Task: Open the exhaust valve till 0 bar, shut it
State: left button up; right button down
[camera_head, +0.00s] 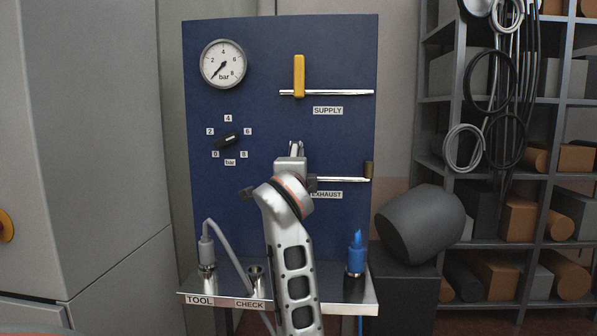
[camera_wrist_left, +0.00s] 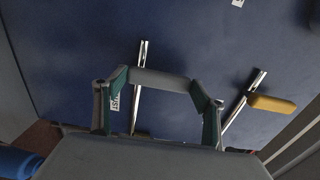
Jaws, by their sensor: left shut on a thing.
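The blue panel (camera_head: 260,150) carries a round gauge (camera_head: 223,64) whose needle points to the lower left, at the 0 end. My left gripper (camera_head: 296,150) is at the exhaust valve on the lower pipe (camera_head: 342,179). My gripper and arm hide the exhaust handle in the head view and cover part of the EXHAUST label (camera_head: 327,195). In the left wrist view, a grey handle (camera_wrist_left: 160,79) lies across the exhaust pipe (camera_wrist_left: 138,110) between my gripper's fingers, which are shut on it. My right gripper is not in view.
The yellow supply handle (camera_head: 299,76) stands upright, across its pipe. A black knob (camera_head: 228,141) sits below the gauge. On the shelf (camera_head: 335,309), a grey plug (camera_head: 206,250) is in TOOL, CHECK's socket (camera_head: 256,275) is empty, and a blue plug (camera_head: 356,257) stands right.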

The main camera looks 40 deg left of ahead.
pick_arm(q)
jog(key=o, duration=1.6)
jog(key=shift+s, duration=0.1)
jog(key=v, duration=1.2)
